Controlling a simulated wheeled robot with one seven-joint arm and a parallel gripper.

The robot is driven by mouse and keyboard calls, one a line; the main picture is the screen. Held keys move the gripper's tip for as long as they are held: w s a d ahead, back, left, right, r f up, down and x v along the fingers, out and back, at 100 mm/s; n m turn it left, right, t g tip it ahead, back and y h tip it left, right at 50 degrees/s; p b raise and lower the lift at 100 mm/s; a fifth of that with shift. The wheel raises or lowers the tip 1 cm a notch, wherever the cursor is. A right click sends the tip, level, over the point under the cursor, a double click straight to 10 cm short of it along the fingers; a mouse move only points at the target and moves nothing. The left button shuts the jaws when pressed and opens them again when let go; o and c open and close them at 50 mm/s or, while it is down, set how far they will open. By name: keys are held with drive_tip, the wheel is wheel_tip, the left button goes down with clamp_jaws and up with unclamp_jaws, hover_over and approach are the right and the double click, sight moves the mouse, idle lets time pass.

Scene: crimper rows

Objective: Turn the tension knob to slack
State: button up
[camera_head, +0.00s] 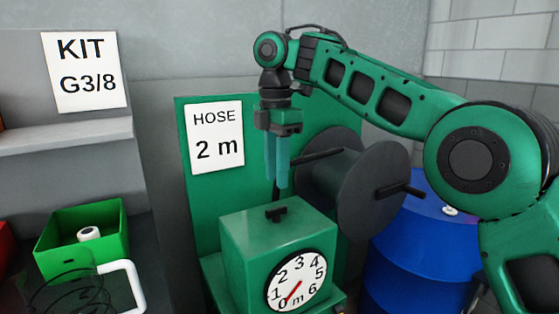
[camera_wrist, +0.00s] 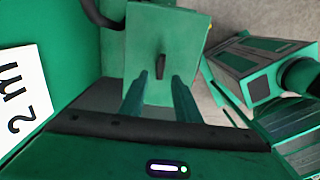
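A small black knob (camera_head: 276,212) stands on top of the green box (camera_head: 248,238); no slack or tight marking on it is readable. In the wrist view the knob (camera_wrist: 160,67) is a narrow dark bar, nearly upright in the picture, on the green top. My gripper (camera_head: 277,180) hangs with its teal fingers pointing down, above the knob and apart from it. In the wrist view my gripper (camera_wrist: 160,82) is open and empty, with the knob lined up with the gap between its fingers. The dial (camera_head: 301,281) on the box front has a red needle pointing lower left, near 0.
A dark hose reel (camera_head: 374,190) with a black handle stands right behind the box, close to my gripper. A "HOSE 2 m" sign (camera_head: 214,138) hangs on the green back panel. A blue drum (camera_head: 420,252) is at right, a green bin (camera_head: 84,234) at left, under a "KIT G3/8" sign (camera_head: 86,72).

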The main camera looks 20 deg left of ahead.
drive_tip(key=shift+r, duration=1.7)
drive_tip(key=d+f+m, duration=0.3)
drive_tip(key=d+m, duration=0.6)
drive_tip(key=d, duration=1)
drive_tip(key=d+f+m, duration=0.2)
drive_tip(key=d+m, duration=0.7)
drive_tip(key=d, duration=1.1)
drive_tip(key=s+d+f+m, duration=0.4)
drive_tip(key=s+d, duration=0.1)
drive_tip(key=d, duration=0.3)
drive_tip(key=s+d+f+m, duration=0.35)
drive_tip(key=s+d, duration=0.25)
drive_tip(key=d, duration=0.2)
drive_tip(key=s+d+f+m, duration=0.3)
drive_tip(key=s+f+m, duration=0.1)
drive_tip(key=s, duration=0.4)
drive_tip(key=s+d+f+m, duration=0.4)
drive_tip(key=s+f+m, duration=0.1)
drive_tip(key=s, duration=0.3)
drive_tip(key=shift+s+d+f, duration=0.3)
drive_tip(key=shift+s+f, duration=0.1)
drive_tip(key=shift+f, duration=0.4)
